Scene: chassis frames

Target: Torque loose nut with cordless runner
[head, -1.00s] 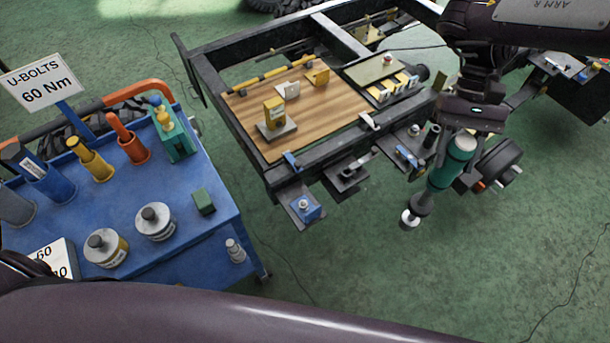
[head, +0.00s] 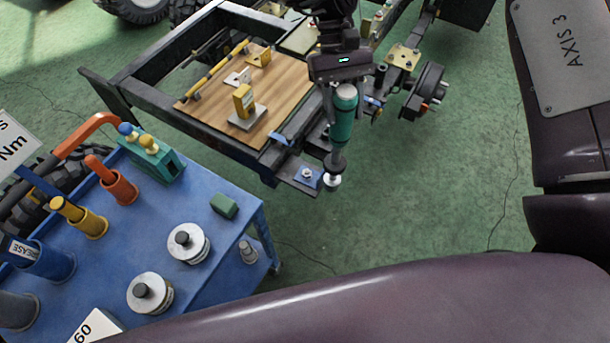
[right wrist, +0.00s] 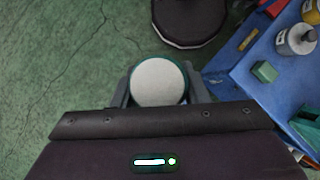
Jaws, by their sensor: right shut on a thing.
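My right gripper (head: 337,90) is shut on the cordless runner (head: 343,122), a teal tool held upright, with a dark collar and a pale round tip at its lower end. In the right wrist view the runner's round, pale end cap (right wrist: 159,83) shows between the fingers. The runner's tip is close beside a blue bracket with a nut (head: 307,175) at the near corner of the chassis frame (head: 282,158). I cannot tell whether the tip touches anything. My left gripper is not in view.
A blue cart (head: 236,260) at the left holds coloured tubes, two silver-topped tins (head: 188,243) and a green block (head: 223,205). A wooden board (head: 283,87) on the frame carries small yellow parts.

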